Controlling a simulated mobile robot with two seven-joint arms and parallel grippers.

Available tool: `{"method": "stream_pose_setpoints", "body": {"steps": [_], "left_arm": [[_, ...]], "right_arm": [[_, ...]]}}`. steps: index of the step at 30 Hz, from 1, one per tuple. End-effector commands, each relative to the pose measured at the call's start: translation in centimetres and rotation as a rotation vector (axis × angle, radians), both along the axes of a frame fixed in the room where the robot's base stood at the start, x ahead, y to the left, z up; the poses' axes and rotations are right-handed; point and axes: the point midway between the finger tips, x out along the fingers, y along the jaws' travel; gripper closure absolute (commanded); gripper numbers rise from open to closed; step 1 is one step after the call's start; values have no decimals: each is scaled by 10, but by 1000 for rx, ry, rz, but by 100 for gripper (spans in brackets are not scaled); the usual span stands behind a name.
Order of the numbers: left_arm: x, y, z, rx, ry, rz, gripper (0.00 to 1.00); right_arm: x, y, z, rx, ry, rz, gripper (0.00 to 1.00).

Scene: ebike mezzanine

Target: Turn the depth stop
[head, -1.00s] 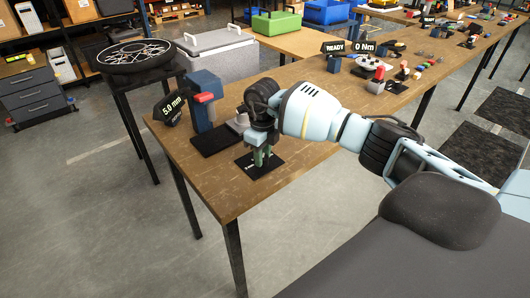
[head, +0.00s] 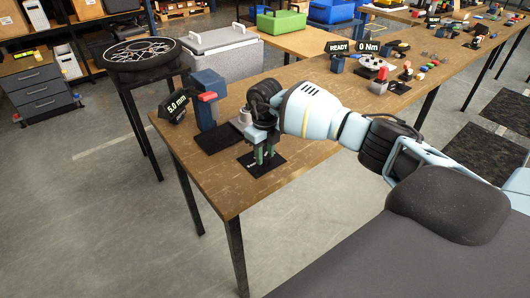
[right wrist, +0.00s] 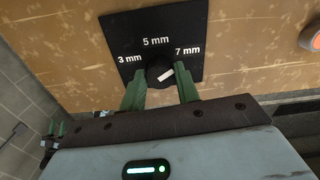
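The depth stop is a black square plate (right wrist: 120,30) marked 3 mm, 5 mm and 7 mm, lying on the bench. It has a small dark round knob (right wrist: 153,66) with a white mark slanting up and right, toward the 7 mm side. My right gripper (right wrist: 160,80) points down over the plate, a green finger on each side of the knob. Whether the fingers press on it cannot be told. In the head view the right gripper (head: 265,156) hides the knob and part of the plate (head: 247,164). My left gripper is not in view.
A grey cooler box (head: 222,57) and a wheel on a stand (head: 137,53) are behind. The near bench corner is clear.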

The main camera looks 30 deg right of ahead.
Motion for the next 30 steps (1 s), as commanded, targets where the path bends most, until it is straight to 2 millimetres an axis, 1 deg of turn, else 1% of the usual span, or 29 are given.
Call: {"method": "stream_pose_setpoints", "body": {"steps": [1, 4, 11, 14, 17, 24, 30], "left_arm": [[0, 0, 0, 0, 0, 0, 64], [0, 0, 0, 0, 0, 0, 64], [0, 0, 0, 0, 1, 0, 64], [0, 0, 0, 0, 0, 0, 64], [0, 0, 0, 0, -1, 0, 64], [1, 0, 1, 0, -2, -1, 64], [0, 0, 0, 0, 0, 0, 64]], "right_arm": [[0, 0, 0, 0, -1, 0, 62], [0, 0, 0, 0, 0, 1, 49], [0, 0, 0, 0, 0, 1, 49], [0, 0, 3, 0, -1, 2, 49], [1, 0, 13, 0, -2, 2, 49], [1, 0, 51, 0, -4, 1, 49], [0, 0, 73, -1, -1, 2, 49]]}}
